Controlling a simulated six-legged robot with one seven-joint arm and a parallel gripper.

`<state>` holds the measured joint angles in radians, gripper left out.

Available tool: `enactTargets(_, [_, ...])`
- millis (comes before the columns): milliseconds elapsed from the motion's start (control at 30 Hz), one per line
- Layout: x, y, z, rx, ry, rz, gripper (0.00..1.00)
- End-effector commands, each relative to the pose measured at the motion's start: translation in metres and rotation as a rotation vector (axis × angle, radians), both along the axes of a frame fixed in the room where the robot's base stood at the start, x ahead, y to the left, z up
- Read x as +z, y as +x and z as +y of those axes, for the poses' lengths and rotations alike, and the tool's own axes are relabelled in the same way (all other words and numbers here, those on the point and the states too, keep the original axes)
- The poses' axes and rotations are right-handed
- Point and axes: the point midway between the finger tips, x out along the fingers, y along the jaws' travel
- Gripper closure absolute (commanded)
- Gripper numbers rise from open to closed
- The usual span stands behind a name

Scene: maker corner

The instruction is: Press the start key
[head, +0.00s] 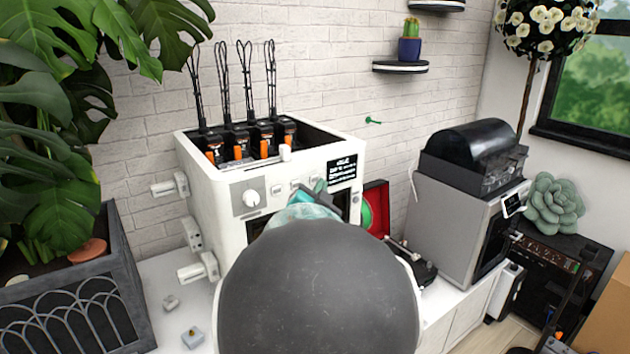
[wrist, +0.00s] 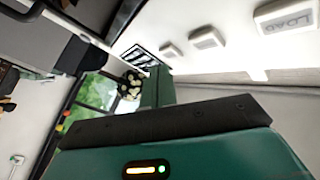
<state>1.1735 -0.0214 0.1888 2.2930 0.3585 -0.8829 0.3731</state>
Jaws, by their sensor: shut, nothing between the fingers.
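A white machine (head: 218,205) with a front control panel stands on the counter. In the wrist view I see a key reading LOAD (wrist: 288,18), a middle key (wrist: 208,37) and a far key (wrist: 171,50) beside the display (wrist: 140,57). I cannot read which one is the start key. My gripper (head: 319,187) is shut and empty, its tip in front of the panel below the display. My green fingers (wrist: 157,87) look apart from the keys; contact is unclear.
Several black cables rise from the machine's top. White handles (head: 170,186) stick out on its left side. A planter (head: 75,290) stands at left, a grey appliance (head: 450,215) at right. My arm hides the machine's lower front.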

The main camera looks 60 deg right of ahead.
Motion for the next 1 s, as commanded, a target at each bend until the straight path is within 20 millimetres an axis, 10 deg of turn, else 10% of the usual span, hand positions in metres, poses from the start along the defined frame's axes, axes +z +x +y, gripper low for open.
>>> enactTargets(1000, [0.0, 0.0102, -0.0054, 0.0, 0.0, 0.0, 1.0])
